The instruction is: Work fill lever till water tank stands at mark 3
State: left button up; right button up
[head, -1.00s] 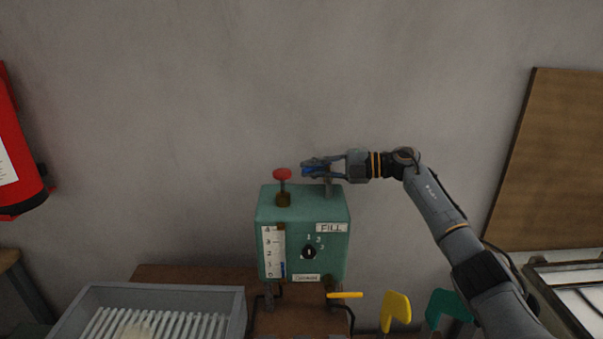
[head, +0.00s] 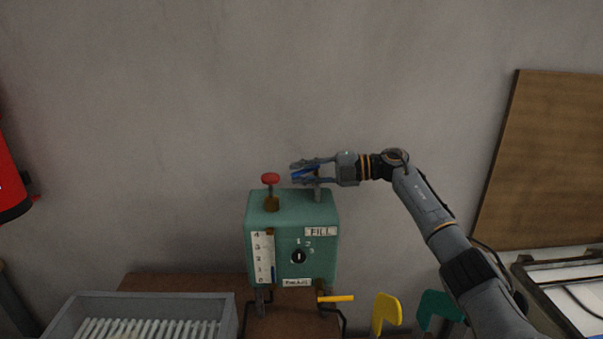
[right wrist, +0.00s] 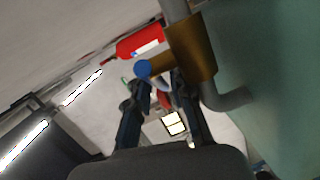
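The green water tank (head: 272,214) carries a FILL label (head: 320,231) at its upper right. Its white gauge strip (head: 263,246) is numbered 0 to 4, and the blue column (head: 274,273) reaches about mark 1. The blue-ended fill lever (head: 306,172) is above the top right of the tank, between the fingers of my right gripper (head: 295,173). The fingers are apart. In the right wrist view the lever's round blue end (right wrist: 142,68) is by one fingertip of the open gripper (right wrist: 163,82); contact is unclear. My left gripper is out of view.
A red knob (head: 270,179) stands on the tank's top left, and a dial (head: 299,256) is on its front. A yellow handle (head: 336,299) sticks out low on the right. A grey slatted tray (head: 150,297) is at lower left. The wall behind is bare.

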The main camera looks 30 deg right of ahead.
jog(key=v, duration=1.1)
jog(key=shift+s+d, duration=0.25)
jog(key=shift+d, duration=0.1)
dwell(6.5)
